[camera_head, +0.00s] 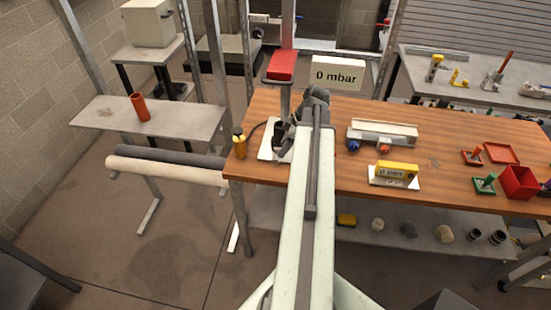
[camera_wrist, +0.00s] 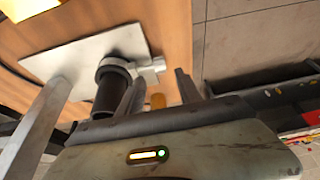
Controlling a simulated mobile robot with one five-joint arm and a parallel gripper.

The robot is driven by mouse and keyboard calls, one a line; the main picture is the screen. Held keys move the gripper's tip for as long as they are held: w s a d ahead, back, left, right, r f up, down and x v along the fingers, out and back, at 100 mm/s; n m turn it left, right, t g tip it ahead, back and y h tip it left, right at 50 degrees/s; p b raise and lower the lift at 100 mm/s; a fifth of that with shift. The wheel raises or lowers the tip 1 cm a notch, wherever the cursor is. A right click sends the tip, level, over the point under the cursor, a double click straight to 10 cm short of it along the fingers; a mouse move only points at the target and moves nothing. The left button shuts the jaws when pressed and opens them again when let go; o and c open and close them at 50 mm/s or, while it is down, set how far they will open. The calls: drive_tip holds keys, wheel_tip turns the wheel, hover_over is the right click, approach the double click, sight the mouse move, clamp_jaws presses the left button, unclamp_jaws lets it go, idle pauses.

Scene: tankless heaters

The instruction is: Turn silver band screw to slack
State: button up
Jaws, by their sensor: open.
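In the wrist view a dark upright pipe (camera_wrist: 108,90) stands by a pale plate (camera_wrist: 60,65). A grey band (camera_wrist: 113,64) rings its upper end, and a small silver block, which looks like the band's screw housing (camera_wrist: 148,70), sticks out to the right. My gripper (camera_wrist: 157,85) is open, its dark fingers at the near side of the silver block; I cannot tell whether they touch it. In the head view my gripper (camera_head: 316,97) is over the bench's left part, beside the dark pipe (camera_head: 280,131) on its pale plate (camera_head: 266,150). The screw's slot or head is too small to see.
A post with a red block (camera_head: 282,65) rises close beside the pipe. A "0 mbar" sign (camera_head: 338,76) stands behind. A white unit (camera_head: 382,133) and a yellow labelled block (camera_head: 397,168) lie right of my arm.

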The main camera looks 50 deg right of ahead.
sight(276, 157)
drive_tip(key=b+x, duration=0.5)
drive_tip(key=x, duration=0.1)
drive_tip(key=shift+f, duration=0.35)
drive_tip(key=shift+a+r, duration=0.1)
clamp_jaws()
drive_tip(key=shift+w+a+r+g+h+p, duration=0.1)
drive_tip(key=shift+w+r+g+h+p, duration=0.15)
drive_tip(key=shift+g+p, duration=0.3)
drive_tip(key=shift+f+g+h, duration=0.2)
drive_tip(key=shift+g+h, duration=0.05)
unclamp_jaws()
